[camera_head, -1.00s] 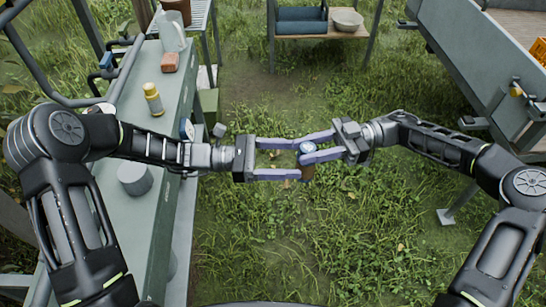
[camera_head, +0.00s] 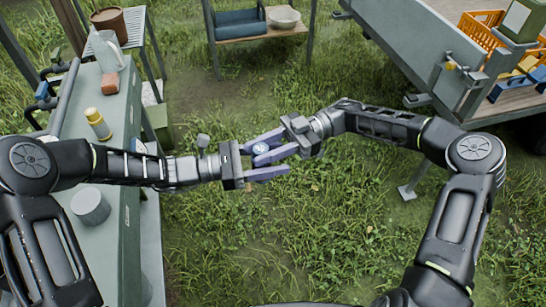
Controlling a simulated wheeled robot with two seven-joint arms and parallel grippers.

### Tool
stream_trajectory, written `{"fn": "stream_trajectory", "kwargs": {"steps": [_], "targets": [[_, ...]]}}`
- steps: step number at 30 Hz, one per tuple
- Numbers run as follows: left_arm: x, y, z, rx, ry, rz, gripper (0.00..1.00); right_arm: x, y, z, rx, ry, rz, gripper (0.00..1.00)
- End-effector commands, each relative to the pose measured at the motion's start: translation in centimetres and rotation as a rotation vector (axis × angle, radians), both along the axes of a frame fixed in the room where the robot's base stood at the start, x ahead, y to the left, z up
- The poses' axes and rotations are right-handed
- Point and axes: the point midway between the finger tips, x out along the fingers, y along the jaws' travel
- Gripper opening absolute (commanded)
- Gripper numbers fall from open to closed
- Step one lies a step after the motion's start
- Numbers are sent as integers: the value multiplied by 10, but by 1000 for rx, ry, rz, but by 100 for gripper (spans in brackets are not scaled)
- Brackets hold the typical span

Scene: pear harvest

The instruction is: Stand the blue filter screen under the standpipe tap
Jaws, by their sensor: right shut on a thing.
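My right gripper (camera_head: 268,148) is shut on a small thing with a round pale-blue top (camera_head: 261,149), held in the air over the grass. Its lower part is hidden, and I cannot tell what it is. My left gripper (camera_head: 288,156) is open, its fingers on either side of that same small thing. A dark pipe with blue-handled valves (camera_head: 45,90) stands at the left behind the bench; I cannot tell if it is the standpipe tap. A blue frame-like item (camera_head: 510,88) lies on the trailer bed; I cannot tell if it is the filter screen.
The green bench (camera_head: 118,215) at left holds a yellow-capped bottle (camera_head: 98,124), a clear jug (camera_head: 106,50), a reddish block (camera_head: 109,87) and a grey cylinder (camera_head: 90,206). A shelf (camera_head: 268,33) stands behind. The trailer (camera_head: 425,60) holds an orange crate (camera_head: 481,30). Grass between is open.

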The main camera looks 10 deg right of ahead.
Motion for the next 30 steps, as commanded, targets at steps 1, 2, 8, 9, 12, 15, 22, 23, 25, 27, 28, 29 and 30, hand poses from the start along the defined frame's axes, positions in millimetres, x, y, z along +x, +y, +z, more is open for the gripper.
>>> {"fn": "stream_trajectory", "kwargs": {"steps": [1,2,8,9,12,15,22,23,25,27,28,29,30], "targets": [[0,0,0,0,0,0,50,0,0,0,0,0,0,0],[0,0,0,0,0,0,47,0,0,0,0,0,0,0],[0,0,0,0,0,0,31,0,0,0,0,0,0,0],[0,0,0,0,0,0,28,0,0,0,0,0,0,0],[0,0,0,0,0,1,19,0,0,0,0,0,1,0],[0,0,0,0,0,1,11,0,0,0,0,0,1,0],[0,0,0,0,0,1,2,0,0,0,0,0,1,42],[0,0,0,0,0,1,2,0,0,0,0,0,1,44],[0,0,0,0,0,1,2,0,0,0,0,0,1,50],[0,0,0,0,0,1,2,0,0,0,0,0,1,56],[0,0,0,0,0,0,2,0,0,0,0,0,1,58],[0,0,0,0,0,0,2,0,0,0,0,0,0,58],[0,0,0,0,0,0,2,0,0,0,0,0,0,58]]}}
